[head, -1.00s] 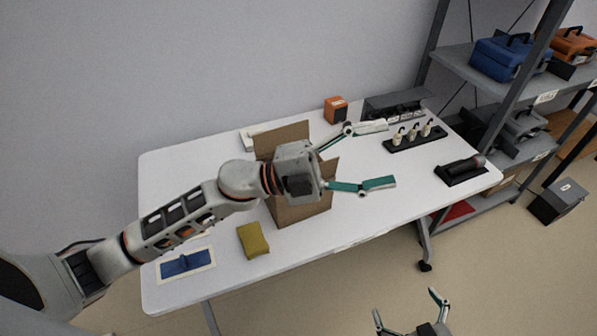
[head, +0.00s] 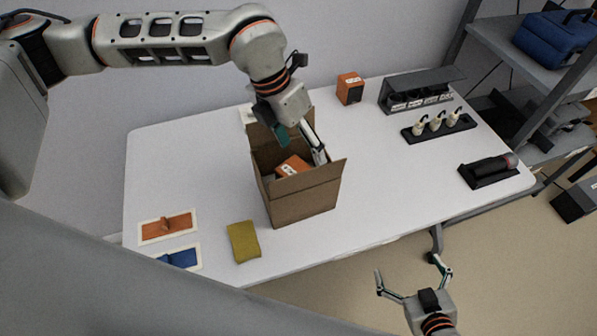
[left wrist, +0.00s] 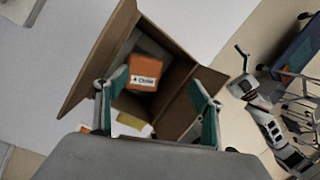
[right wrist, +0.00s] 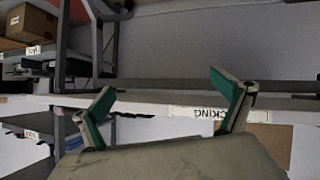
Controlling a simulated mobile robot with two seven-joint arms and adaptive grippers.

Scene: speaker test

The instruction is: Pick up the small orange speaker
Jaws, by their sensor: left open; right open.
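An orange block with a white label (head: 292,166) lies inside the open cardboard box (head: 305,203). It also shows in the left wrist view (left wrist: 144,72), between and beyond the fingers. Another orange unit with a dark front (head: 350,88) stands at the back of the table. I cannot tell for sure which is the small speaker. My left gripper (head: 300,148) points down at the box opening, open and empty, with the labelled block below it. My right gripper (head: 408,267) is open and empty, low in front of the table; its fingers show in the right wrist view (right wrist: 163,82).
Box flaps stand up around the opening. A yellow pouch (head: 244,241), an orange cloth patch (head: 167,226) and a blue one (head: 181,258) lie left. A dark open case (head: 420,90), a rack of pale bottles (head: 438,126) and a dark tray (head: 488,171) stand right.

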